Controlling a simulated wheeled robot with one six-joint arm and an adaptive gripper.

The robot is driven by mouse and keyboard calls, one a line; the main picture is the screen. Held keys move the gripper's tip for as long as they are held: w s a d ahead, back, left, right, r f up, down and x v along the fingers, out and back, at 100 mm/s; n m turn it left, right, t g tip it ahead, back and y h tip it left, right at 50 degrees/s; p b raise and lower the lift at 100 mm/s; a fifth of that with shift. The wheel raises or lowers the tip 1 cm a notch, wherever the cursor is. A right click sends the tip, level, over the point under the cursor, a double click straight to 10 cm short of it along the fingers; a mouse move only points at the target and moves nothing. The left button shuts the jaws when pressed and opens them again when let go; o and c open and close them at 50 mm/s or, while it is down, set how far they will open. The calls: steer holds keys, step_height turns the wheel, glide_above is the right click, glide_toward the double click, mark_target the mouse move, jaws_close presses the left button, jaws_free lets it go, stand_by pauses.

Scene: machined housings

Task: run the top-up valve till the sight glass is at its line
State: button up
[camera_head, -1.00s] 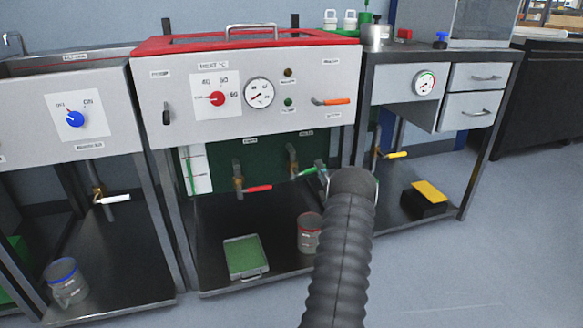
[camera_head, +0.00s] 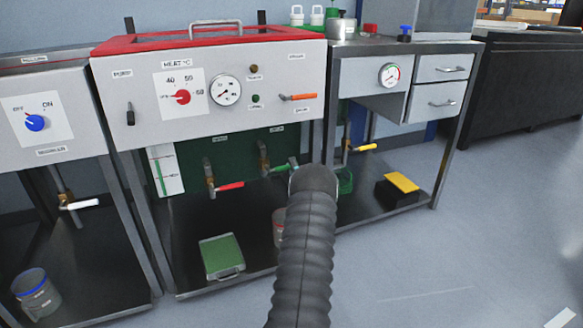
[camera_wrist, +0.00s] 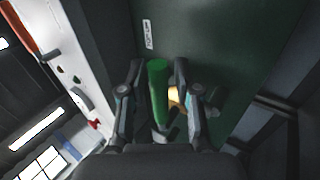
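The green-handled valve (camera_head: 281,168) is on the dark green panel under the red-topped tank, partly hidden by my arm in the head view. In the wrist view its green handle (camera_wrist: 158,85) stands between the two fingers of my gripper (camera_wrist: 160,72). Narrow gaps show on both sides, so the gripper looks open around the handle. A brass part shows behind it. The likely sight glass (camera_head: 165,170) is a white strip with a green column at the panel's left. Its line and exact level are too small to read.
A red-handled valve (camera_head: 228,187) sits left of the green one, and a yellow-handled valve (camera_head: 366,147) to the right. A green tray (camera_head: 221,257) lies on the lower shelf. A can (camera_head: 278,228) beside it is mostly behind my arm.

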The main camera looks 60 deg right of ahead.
steer(key=shift+a, duration=0.1)
steer(key=v, duration=1.2)
stand_by(1.9)
